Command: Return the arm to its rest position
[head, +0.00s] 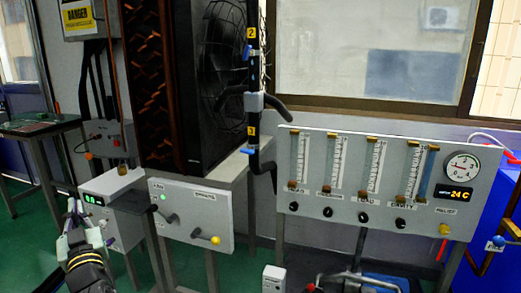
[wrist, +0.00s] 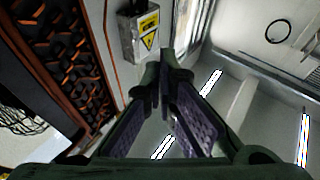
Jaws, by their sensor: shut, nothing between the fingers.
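My gripper (head: 73,206) is at the lower left of the head view, pointing up, with my arm's dark wrist and yellow bands below it. In the wrist view its fingers (wrist: 164,82) come together at the tips with nothing between them. They point up past a grey warning box (wrist: 142,35) toward the ceiling. In the head view the gripper appears just in front of a small white box with a green display (head: 97,200); I cannot tell the gap between them.
A grey panel with flow tubes and a gauge (head: 385,195) stands at the right. A panel with a yellow-knobbed lever (head: 190,212) is at the centre. A tall dark unit with a fan (head: 165,90) rises behind it.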

